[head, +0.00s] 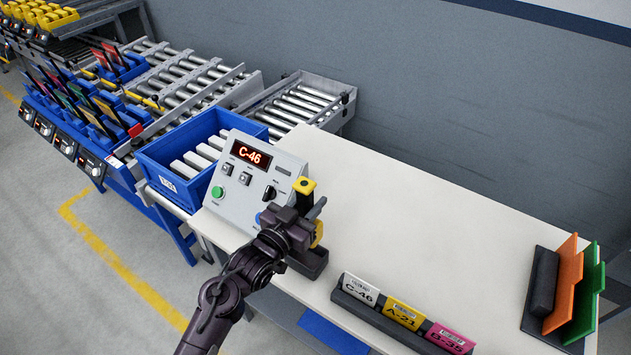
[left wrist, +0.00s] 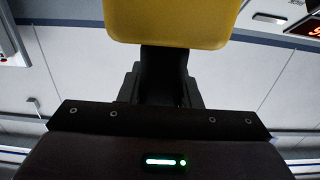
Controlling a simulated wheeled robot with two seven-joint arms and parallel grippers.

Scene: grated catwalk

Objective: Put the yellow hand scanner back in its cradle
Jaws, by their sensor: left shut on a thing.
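The yellow hand scanner (head: 305,186) is at my left gripper (head: 306,212), over the left part of the white table. My left gripper is shut on it and hides much of it. In the left wrist view the scanner's yellow body (left wrist: 172,22) fills the top, with a dark part below it at the gripper. A dark block (head: 311,263), which looks like the cradle, stands on the table just below the gripper. The gripper covers its upper part, so I cannot tell whether the scanner touches it. My right gripper is not in view.
A control panel (head: 236,187) reading C-46 stands left of the gripper, beside a blue crate (head: 163,178). A label holder (head: 362,307) lies at the table's front edge. A rack with orange and green boards (head: 566,285) stands right. The table's middle (head: 430,220) is clear.

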